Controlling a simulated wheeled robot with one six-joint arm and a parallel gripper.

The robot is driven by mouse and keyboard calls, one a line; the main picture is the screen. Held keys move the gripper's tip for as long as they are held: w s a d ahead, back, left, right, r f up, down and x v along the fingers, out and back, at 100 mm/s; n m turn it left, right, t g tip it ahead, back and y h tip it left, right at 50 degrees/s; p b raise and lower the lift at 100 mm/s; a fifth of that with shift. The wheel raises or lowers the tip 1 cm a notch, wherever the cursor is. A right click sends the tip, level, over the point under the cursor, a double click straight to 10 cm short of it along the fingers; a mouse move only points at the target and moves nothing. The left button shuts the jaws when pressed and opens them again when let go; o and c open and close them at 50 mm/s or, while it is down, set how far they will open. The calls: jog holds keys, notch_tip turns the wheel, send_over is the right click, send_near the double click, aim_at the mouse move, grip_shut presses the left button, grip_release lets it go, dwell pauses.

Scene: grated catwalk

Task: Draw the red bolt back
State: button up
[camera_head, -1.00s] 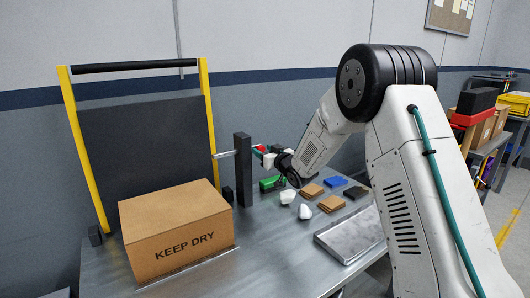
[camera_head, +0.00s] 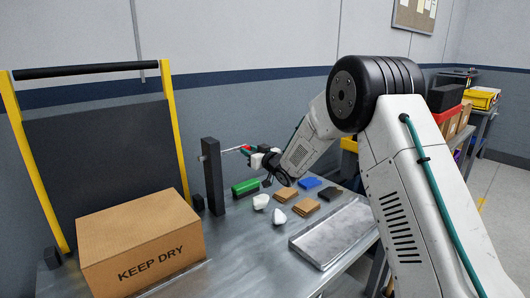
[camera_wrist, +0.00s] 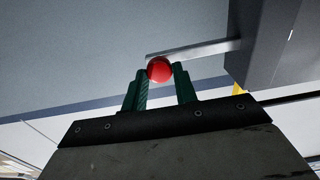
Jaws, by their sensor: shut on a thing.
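The bolt is a thin metal bar (camera_head: 232,149) through a dark upright post (camera_head: 213,176), with a red knob (camera_head: 246,147) at its right end. Most of the visible bar is right of the post. Only a short stub shows on the left, apart in the picture from the yellow upright of the gate-like frame (camera_head: 172,120). My gripper (camera_head: 250,149) is shut on the red knob. In the wrist view the round red knob (camera_wrist: 159,69) sits between the green fingertips, and the bar (camera_wrist: 200,49) runs from it to the grey post (camera_wrist: 262,45).
A KEEP DRY carton (camera_head: 140,240) stands at the left. A green block (camera_head: 245,187), white lumps (camera_head: 261,201), brown pieces (camera_head: 305,207), a blue block (camera_head: 310,183) and a metal tray (camera_head: 333,232) lie right of the post, below my arm. The grey wall is behind.

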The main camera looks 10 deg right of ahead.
jog(key=shift+d, duration=0.15)
jog(key=o, duration=1)
jog(key=shift+w+d, duration=0.1)
jog(key=shift+d, duration=0.05)
jog(key=shift+c, duration=0.2)
jog(key=v, duration=0.7)
jog(key=shift+s, duration=0.4)
jog(key=shift+d, duration=0.1)
